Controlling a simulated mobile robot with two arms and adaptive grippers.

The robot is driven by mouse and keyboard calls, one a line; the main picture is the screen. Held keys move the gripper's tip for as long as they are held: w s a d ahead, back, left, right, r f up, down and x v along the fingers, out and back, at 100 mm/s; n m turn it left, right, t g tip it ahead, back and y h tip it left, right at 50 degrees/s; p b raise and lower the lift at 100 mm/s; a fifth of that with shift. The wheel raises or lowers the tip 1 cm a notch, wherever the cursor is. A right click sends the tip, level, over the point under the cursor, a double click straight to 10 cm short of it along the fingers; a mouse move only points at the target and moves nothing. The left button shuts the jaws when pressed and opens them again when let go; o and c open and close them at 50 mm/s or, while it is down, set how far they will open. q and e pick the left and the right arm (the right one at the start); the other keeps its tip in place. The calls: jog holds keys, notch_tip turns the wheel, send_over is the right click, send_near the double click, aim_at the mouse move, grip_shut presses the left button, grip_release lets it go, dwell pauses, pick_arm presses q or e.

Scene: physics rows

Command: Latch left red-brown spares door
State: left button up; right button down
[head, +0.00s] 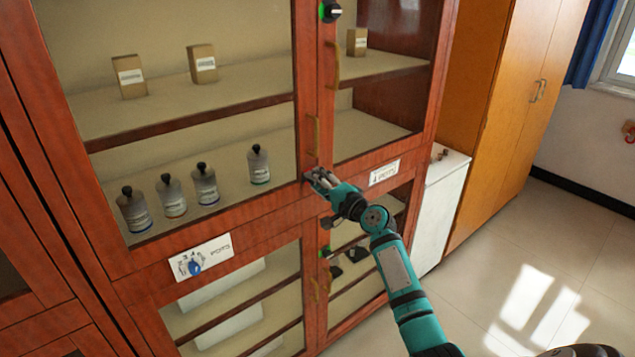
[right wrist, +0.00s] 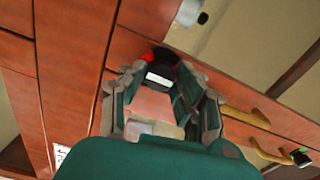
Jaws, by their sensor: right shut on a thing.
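The red-brown cabinet has an upper left glass door (head: 200,216) that looks closed in its frame, with a brass handle (head: 313,135) on its right side. My right gripper (head: 314,178) is at the lower right corner of this door, just below the handle. In the right wrist view, the fingers of my right gripper (right wrist: 158,88) are closed around a black latch knob (right wrist: 160,66) with red beside it. The fingers hide part of the knob, and its exact turn cannot be told. My left gripper is not in view.
The adjoining right glass door has its own brass handle (head: 333,65), with a green-marked black knob (head: 330,11) above. Bottles (head: 259,165) and small boxes (head: 202,64) stand behind glass. A white cabinet (head: 440,215) and an orange wardrobe (head: 515,110) stand right. Floor (head: 560,255) there is clear.

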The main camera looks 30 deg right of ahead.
jog(key=c, duration=1)
grip_release()
jog(key=shift+o, duration=0.2)
jog(key=s+d, duration=0.1)
jog(key=s, duration=1.1)
jog(key=shift+f, duration=0.1)
